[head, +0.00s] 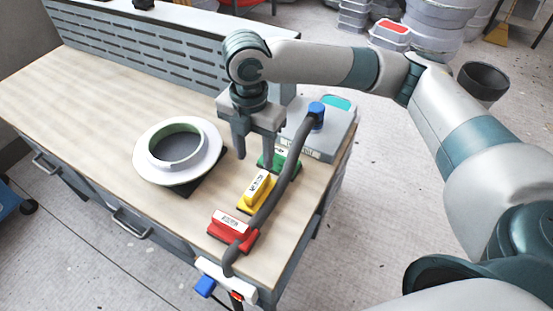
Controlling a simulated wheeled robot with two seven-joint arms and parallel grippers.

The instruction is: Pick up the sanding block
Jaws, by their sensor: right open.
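Three blocks with labels lie in a row on the wooden workbench (95,100): a red one (230,230) nearest the front edge, a yellow one (254,191) behind it, and a green one (284,162) furthest back. The label text is too small to read surely. My right gripper (255,153) points down with its fingers apart, empty, close to the green block. One finger partly covers the green block; I cannot tell whether it touches. My left gripper is not in view.
A grey hose (285,180) runs past the blocks on the right, from a grey box (335,125) to a white fitting (226,276) at the bench edge. A round white mould (152,172) stands to the left. The bench's left part is clear; a slotted panel (150,50) lines the back.

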